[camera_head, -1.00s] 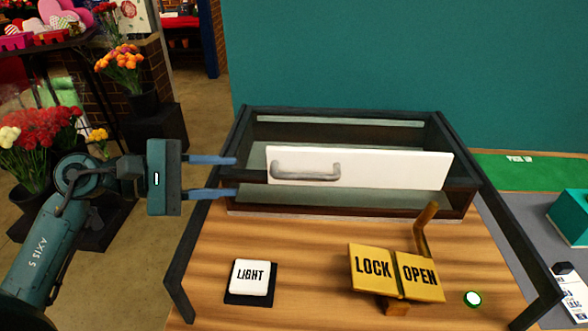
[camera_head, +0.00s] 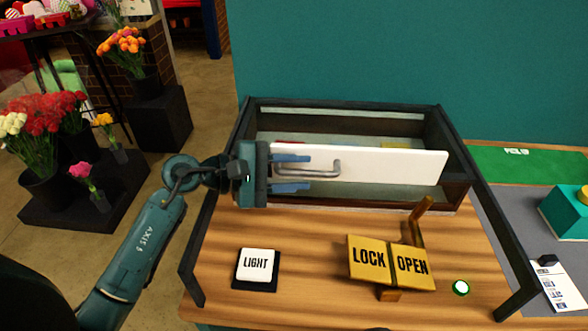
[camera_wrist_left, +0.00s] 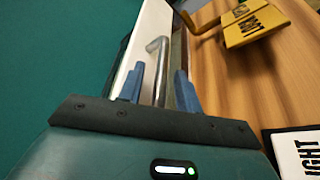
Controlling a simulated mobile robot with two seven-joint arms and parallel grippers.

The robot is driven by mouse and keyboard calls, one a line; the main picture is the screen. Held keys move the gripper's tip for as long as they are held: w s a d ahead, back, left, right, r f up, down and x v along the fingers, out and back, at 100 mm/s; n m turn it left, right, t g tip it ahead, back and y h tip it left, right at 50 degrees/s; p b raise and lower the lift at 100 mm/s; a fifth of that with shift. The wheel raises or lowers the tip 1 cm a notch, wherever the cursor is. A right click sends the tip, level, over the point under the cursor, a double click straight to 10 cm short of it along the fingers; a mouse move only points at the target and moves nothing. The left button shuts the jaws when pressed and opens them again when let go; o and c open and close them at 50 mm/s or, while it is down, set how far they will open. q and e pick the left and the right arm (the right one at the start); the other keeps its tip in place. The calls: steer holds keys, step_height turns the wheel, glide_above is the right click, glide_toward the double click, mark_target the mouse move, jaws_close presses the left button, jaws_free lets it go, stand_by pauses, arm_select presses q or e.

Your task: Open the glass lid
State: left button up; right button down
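The glass lid (camera_head: 345,127) sits in a dark-framed case on the wooden counter and looks closed. A white panel (camera_head: 400,165) runs across its front and carries a grey bar handle (camera_head: 338,168). My left gripper (camera_head: 308,173) is in front of the panel's left part, with its blue fingers pointing right along the handle. In the left wrist view the handle (camera_wrist_left: 159,65) lies between the two open fingers (camera_wrist_left: 159,76), with gaps on both sides. Contact cannot be told. My right gripper is not in view.
A yellow LOCK/OPEN sign (camera_head: 390,262) with a tilted lever (camera_head: 418,222) stands in front of the case. A LIGHT button (camera_head: 257,263) and a small green-lit button (camera_head: 461,288) are on the counter. Dark frame bars flank the counter. Flowers stand at left.

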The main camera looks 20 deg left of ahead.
arm_select(q)
steer(key=shift+c, duration=0.4)
jaws_close()
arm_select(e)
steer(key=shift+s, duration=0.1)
arm_select(q)
steer(key=shift+f, duration=0.1)
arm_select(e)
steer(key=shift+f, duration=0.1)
